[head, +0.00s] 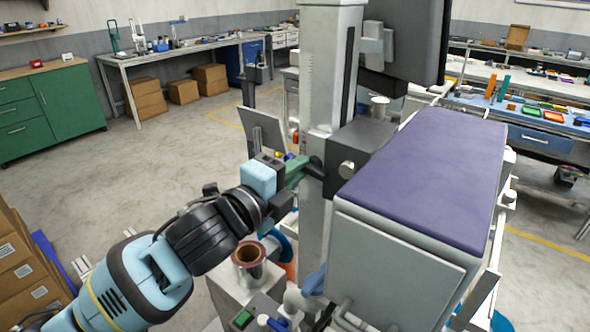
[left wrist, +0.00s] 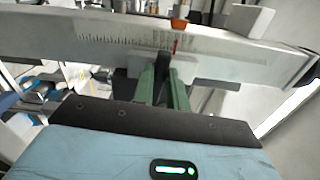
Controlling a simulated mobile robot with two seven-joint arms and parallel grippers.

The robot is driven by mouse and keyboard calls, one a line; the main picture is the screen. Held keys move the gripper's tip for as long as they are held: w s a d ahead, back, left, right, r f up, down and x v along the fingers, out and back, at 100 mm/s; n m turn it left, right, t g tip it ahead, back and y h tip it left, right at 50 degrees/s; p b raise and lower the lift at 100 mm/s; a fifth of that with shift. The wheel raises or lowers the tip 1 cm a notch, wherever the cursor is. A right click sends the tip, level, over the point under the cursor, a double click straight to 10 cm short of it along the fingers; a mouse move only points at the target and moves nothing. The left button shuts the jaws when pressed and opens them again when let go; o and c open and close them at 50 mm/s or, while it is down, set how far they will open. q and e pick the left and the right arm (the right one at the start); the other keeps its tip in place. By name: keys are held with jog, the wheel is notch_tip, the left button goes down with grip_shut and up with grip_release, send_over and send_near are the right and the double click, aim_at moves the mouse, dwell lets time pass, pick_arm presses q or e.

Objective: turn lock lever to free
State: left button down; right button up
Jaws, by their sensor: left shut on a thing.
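The lock lever is a small black handle (head: 315,168) on the side of the dark carriage block (head: 372,136) that sits on the pale upright column (head: 329,85). My left gripper (head: 302,171) reaches it from the left, with its green fingers shut on the lever. In the left wrist view, the fingers of my left gripper (left wrist: 163,88) stand on both sides of the dark lever (left wrist: 163,66), in front of the column's scale face (left wrist: 110,38). The lever's root is partly hidden. My right gripper is not in view.
A purple-topped grey box (head: 425,170) stands close to the right of the column. A reddish-brown rimmed cylinder (head: 249,258) stands below my left wrist. A tilted grey panel (head: 262,130) is just behind the gripper. Open floor (head: 150,180) lies to the left.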

pick_arm(q)
jog(key=shift+n, duration=0.6)
jog(key=c, duration=1.4)
grip_release()
jog(key=v, duration=0.8)
jog(key=shift+w, duration=0.1)
